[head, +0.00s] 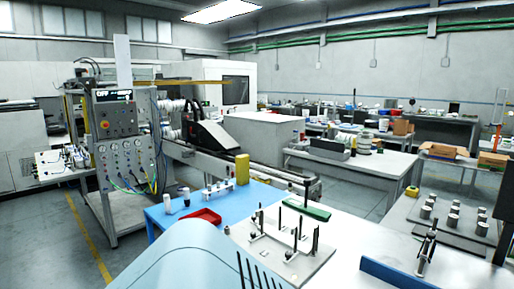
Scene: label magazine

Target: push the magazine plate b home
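A pale fixture plate (318,262) with several upright dark posts lies on the near worktable, in front of me. A flat green piece (306,209) with a dark upright handle sits at its far side. I cannot tell which part is the magazine plate b, nor whether it is seated. Neither of my grippers shows in the head view. A large light-blue rounded shape at the bottom hides part of the near worktable.
A blue strip (392,274) edges the right side. Metal cylinders (453,219) stand on a grey table. White tabletop (355,240) right of the fixture is clear.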

